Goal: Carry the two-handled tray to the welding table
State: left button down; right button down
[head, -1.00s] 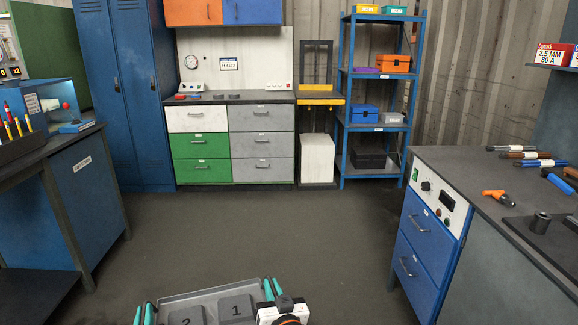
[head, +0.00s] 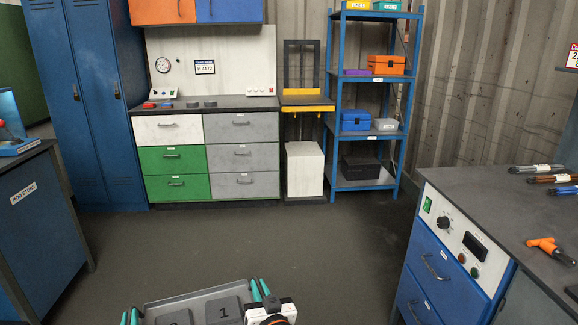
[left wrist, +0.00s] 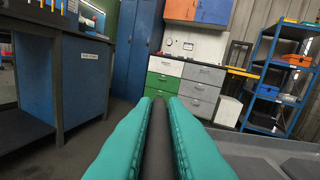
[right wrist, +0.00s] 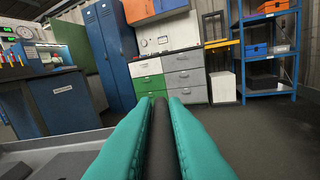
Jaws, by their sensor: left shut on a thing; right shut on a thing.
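The grey two-handled tray (head: 190,297) shows at the bottom of the head view, cut off by the frame edge. My right gripper (head: 260,288) is shut on the other handle, whose bar (right wrist: 161,148) shows in the right wrist view. A bench with blue drawers and a control panel (head: 458,237) stands at the right, bearing an orange torch-like tool (head: 551,250); it looks like the welding table.
A blue bench (head: 45,215) stands at the left, beside blue lockers (head: 85,110). A drawer cabinet (head: 243,158), a yellow-and-black stand (head: 307,103) and a blue shelf (head: 333,110) line the back. Grey floor (head: 270,245) is clear between the benches.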

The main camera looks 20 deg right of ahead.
aim_at(511, 201)
jog(key=i, duration=1.3)
jog(key=i+j+z, duration=0.15)
jog(key=i, duration=1.2)
jog(key=z, duration=3.4)
jog(key=i, duration=0.1)
